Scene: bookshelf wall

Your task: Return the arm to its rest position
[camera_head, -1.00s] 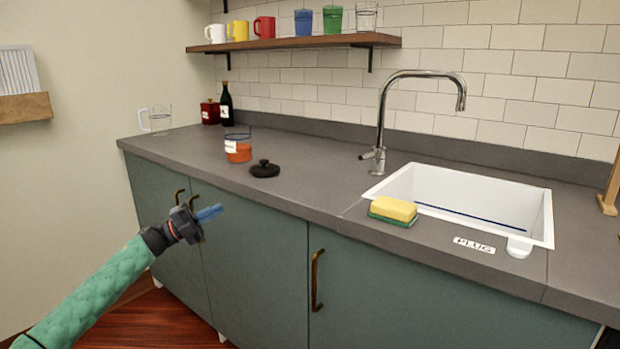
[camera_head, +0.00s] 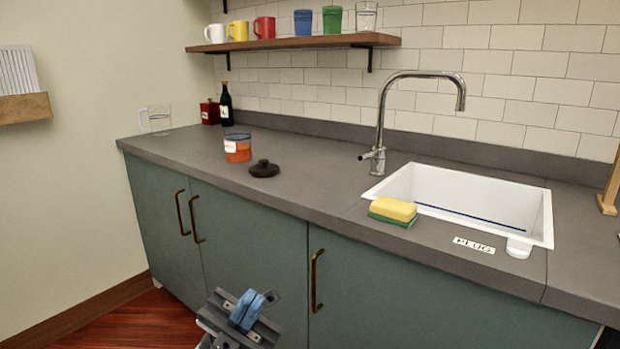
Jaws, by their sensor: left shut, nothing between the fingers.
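My left gripper (camera_head: 247,308) is low at the bottom of the head view, in front of the teal cabinet doors and below the countertop. Its blue fingers are together, with nothing between them. Most of my left arm is out of the picture below it. My right gripper is not in view.
The grey countertop (camera_head: 310,195) holds a jar with orange contents (camera_head: 238,148), a black lid (camera_head: 264,169), a yellow-green sponge (camera_head: 393,210) and a white sink (camera_head: 400,184). Brass handles (camera_head: 316,280) stick out from the cabinet doors. Red-brown floor (camera_head: 150,322) is clear at the lower left.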

